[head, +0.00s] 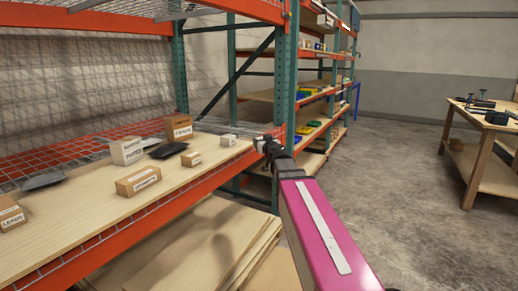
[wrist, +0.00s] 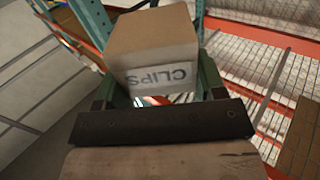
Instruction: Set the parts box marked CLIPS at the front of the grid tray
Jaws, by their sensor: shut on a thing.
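A brown cardboard box with a white label reading CLIPS (wrist: 152,45) fills the upper middle of the wrist view; the lettering appears upside down. My gripper (wrist: 158,90) is shut on this box, with a finger on each side of it. In the head view my gripper (head: 266,145) is at the right end of the near shelf, by the green upright. The held box cannot be made out clearly there. I cannot clearly identify a grid tray in either view.
A green upright (head: 286,85) stands beside my gripper. A workbench (head: 490,115) is at right; floor between is clear.

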